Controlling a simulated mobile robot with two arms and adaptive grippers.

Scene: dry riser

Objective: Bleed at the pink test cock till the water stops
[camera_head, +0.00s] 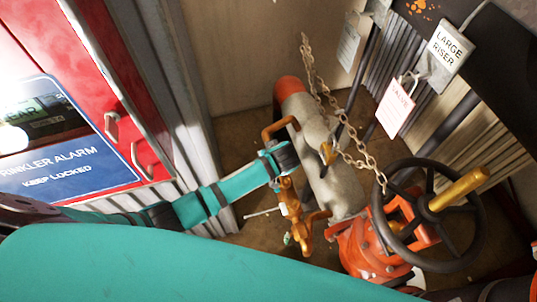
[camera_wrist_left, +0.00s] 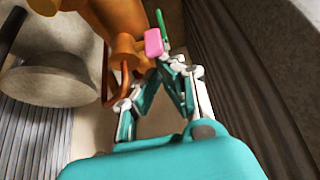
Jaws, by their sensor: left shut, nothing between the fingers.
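The pink test cock (camera_wrist_left: 153,42) shows in the left wrist view as a small pink block with a green piece above it, on an orange-brown brass body (camera_wrist_left: 118,18). My left gripper (camera_wrist_left: 166,68) is shut and empty, its tips just below the pink block in the picture. I cannot tell whether they touch it. In the head view my teal left arm reaches from the left to the grey riser pipe (camera_head: 325,155), near brass fittings (camera_head: 291,205). The pink block cannot be made out there. No water is visible. My right gripper is not in view.
A black handwheel (camera_head: 480,225) and orange valve body (camera_head: 362,248) stand right of the pipe. A chain (camera_head: 335,135) hangs across it. A pink tag (camera_head: 394,107) and LARGE RISER tag (camera_head: 444,52) hang behind. A red alarm cabinet (camera_head: 105,60) is left.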

